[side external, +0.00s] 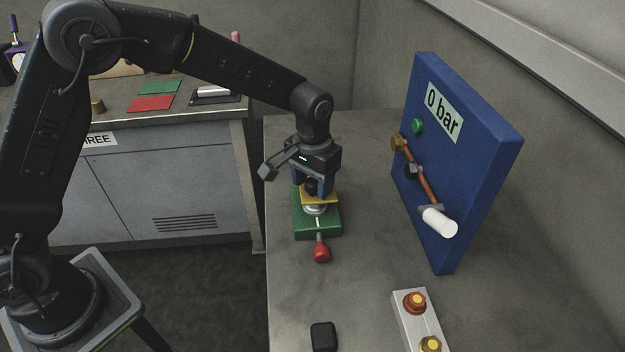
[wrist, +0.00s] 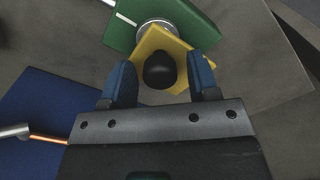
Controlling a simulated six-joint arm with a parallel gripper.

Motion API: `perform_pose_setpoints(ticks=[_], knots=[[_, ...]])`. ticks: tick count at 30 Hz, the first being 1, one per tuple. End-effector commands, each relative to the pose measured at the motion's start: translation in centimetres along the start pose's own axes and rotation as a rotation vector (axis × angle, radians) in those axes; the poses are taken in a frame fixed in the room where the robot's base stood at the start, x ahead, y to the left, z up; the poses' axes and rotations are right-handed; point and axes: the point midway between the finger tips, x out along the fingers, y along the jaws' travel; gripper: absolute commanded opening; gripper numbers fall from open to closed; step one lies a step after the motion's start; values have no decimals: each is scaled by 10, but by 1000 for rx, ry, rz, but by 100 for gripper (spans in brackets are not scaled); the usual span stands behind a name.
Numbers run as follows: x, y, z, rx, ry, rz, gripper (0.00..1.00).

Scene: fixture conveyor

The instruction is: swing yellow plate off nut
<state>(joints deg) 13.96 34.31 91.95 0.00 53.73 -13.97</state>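The yellow plate (side external: 318,198) lies on a green fixture block below my gripper; it also shows in the wrist view (wrist: 177,48). A black round knob (wrist: 160,70) stands on the plate. My gripper (wrist: 162,80) is open, one blue finger on each side of the knob, with a small gap visible on both sides. In the side view my gripper (side external: 313,188) points down over the plate. A silver round part (side external: 315,209) shows partly under the plate and above the green block (side external: 302,225). The nut itself cannot be made out; the plate covers that spot.
A red-knobbed lever (side external: 321,250) sticks out of the green block's front. A blue panel (side external: 474,150) with a pipe and white handle stands to the right. A button box (side external: 418,322) and a small black block (side external: 323,336) are in front. The bench between is clear.

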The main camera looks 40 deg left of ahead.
Motion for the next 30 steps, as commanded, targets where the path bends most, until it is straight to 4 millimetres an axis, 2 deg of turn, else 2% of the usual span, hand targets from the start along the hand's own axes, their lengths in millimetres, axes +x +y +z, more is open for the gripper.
perform_pose_setpoints(ticks=[2,17,30], knots=[[0,0,0,0,0,0,47],[-1,0,0,0,0,0,0],[-1,4,-1,-54,0,0,0]])
